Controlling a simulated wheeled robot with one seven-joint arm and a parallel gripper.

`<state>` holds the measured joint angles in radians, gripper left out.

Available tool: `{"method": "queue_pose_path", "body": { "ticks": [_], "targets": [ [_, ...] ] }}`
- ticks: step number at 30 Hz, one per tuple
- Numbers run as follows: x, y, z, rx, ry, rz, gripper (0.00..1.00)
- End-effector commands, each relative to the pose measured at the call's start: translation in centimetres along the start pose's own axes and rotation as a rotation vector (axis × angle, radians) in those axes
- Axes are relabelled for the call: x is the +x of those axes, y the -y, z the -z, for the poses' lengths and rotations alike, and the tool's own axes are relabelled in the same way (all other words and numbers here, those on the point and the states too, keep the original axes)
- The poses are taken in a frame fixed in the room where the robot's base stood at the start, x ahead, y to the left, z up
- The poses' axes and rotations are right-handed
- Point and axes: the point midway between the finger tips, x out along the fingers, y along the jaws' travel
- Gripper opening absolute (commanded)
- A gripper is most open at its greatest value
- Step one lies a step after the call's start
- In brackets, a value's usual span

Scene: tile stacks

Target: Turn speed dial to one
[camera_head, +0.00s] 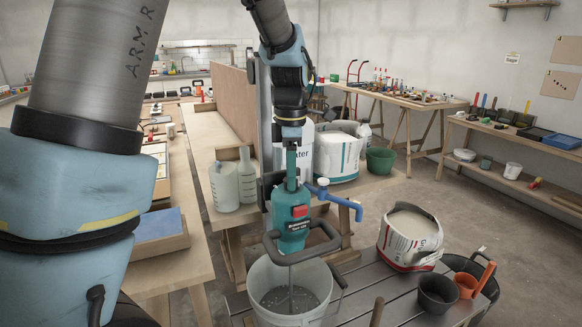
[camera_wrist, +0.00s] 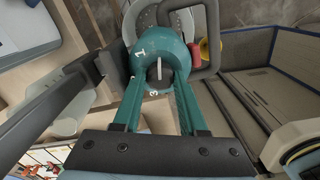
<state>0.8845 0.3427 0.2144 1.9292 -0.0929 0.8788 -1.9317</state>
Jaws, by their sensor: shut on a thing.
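The teal mixer (camera_head: 291,215) with a red button hangs upright, its whisk down in a white bucket (camera_head: 264,285). In the wrist view, the round teal top of the mixer (camera_wrist: 136,72) carries the speed dial (camera_wrist: 158,75), a dark knob with a pale upright pointer line. A white 1 shows at its upper left and a 3 below it. I cannot tell which end of the line marks the setting. My gripper (camera_head: 291,172) is over the top of the mixer. Its teal fingers (camera_wrist: 158,98) reach down on both sides of the dial, shut on it; the exact contact is partly hidden.
A blue tap-like fitting (camera_head: 332,195) is just right of the mixer. A cement bag (camera_head: 409,235), a black bucket (camera_head: 437,292) and an orange scoop (camera_head: 470,284) stand on the slatted bench to the right. Translucent jugs (camera_head: 225,187) stand behind left.

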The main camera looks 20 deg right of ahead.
Motion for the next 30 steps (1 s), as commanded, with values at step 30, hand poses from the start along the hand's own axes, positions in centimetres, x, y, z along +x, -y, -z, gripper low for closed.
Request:
{"method": "queue_pose_path", "body": {
  "ticks": [30],
  "targets": [
    [-0.12, 0.04, 0.15, -0.73, -0.003, 0.001, 0.0]
  ]
}}
